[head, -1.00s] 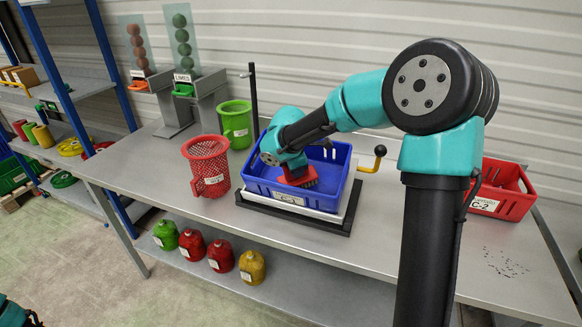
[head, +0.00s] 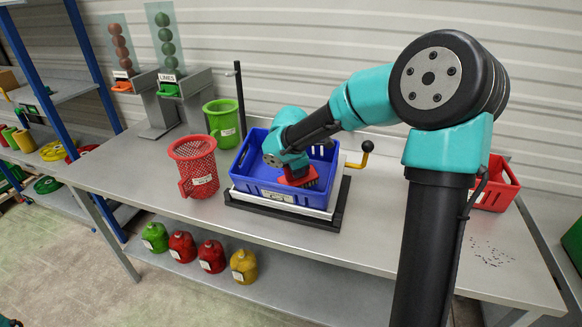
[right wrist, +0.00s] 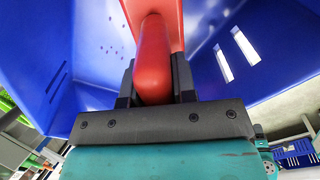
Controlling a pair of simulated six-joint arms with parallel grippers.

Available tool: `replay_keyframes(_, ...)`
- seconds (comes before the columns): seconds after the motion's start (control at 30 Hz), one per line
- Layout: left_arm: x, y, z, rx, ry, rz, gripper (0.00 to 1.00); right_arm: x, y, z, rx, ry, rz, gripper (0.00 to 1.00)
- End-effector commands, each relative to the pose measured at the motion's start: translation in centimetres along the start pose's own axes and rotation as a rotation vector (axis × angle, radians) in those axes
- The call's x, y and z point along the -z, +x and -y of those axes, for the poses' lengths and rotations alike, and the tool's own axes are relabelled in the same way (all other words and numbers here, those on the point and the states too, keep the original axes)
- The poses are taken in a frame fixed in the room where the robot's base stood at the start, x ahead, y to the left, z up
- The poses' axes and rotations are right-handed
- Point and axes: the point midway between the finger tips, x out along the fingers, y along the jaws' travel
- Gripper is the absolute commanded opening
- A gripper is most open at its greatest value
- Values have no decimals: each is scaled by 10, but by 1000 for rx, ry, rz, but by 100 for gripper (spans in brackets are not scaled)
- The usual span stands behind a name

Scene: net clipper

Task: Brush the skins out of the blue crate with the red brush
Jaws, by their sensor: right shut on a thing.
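The blue crate (head: 254,187) sits on a framed stand on the workbench. The red brush (head: 302,179) is inside the crate, its head low near the crate's front right part. My right gripper (right wrist: 153,85) is shut on the brush's red handle (right wrist: 154,60), seen in the right wrist view between dark fingers. The blue crate walls (right wrist: 240,55) rise around it there. Small dark specks show on a blue crate wall; I cannot tell whether they are skins or holes. The crate floor is mostly hidden by my arm. My left gripper (head: 12,322) barely shows at the bottom left corner, mostly cut off.
A red mesh basket (head: 196,165) and a green bucket (head: 222,122) stand left of the crate. A yellow crank handle (head: 360,162) sticks out on its right. A red crate (head: 497,187) is farther right, with dark bits (head: 490,252) on the bench before it.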

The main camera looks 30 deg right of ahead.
Motion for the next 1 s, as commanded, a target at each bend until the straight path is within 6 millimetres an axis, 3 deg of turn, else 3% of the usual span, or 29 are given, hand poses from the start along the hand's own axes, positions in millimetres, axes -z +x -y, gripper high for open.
replay_keyframes(0.27, 0, 0, 0, 0, 0, 0, 43, -10, 2, 8, 1, 0, 0, 3)
replay_keyframes(1.0, 0, 0, 0, 0, 0, 0, 43, -4, 0, 3, 0, -1, 0, 3)
